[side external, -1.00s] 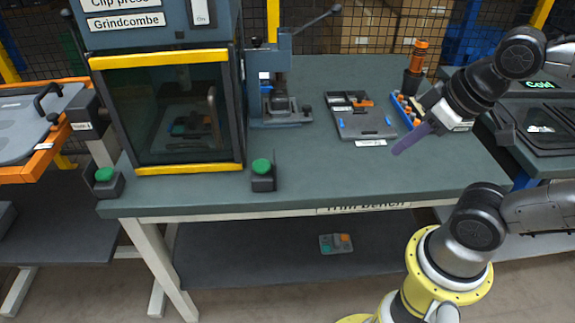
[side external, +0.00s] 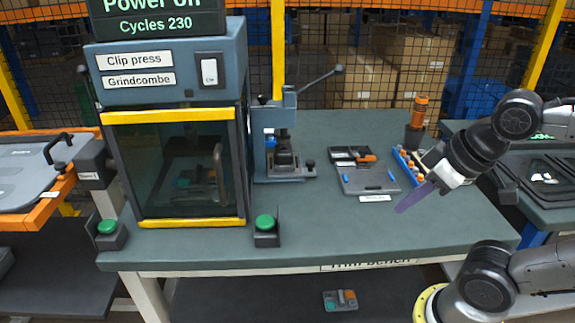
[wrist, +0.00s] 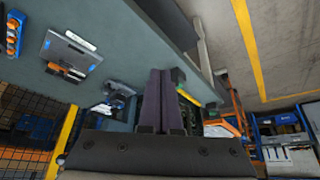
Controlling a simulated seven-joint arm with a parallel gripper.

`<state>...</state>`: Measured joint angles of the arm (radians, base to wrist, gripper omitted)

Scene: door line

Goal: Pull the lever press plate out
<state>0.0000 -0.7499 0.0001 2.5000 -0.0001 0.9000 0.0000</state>
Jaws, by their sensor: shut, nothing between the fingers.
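The lever press (side external: 270,140) is a small blue-grey press with a long raised handle, standing on the bench right of the big clip press. Its plate (side external: 287,168) lies low in its base, with a dark knob at the right end; how far in it sits is hard to tell. My gripper (side external: 402,210) has purple fingers, shut and empty, above the bench's front right part, well right of the lever press and apart from it. In the wrist view my fingers (wrist: 161,98) lie together, with what looks like the lever press (wrist: 118,95) to their left.
The clip press (side external: 175,120) with a closed glass door stands left. A grey tray (side external: 368,180) and a blue rack of orange-topped pieces (side external: 408,168) lie between the lever press and my gripper. A green button (side external: 265,223) stands at the front. Bench in front of the tray is clear.

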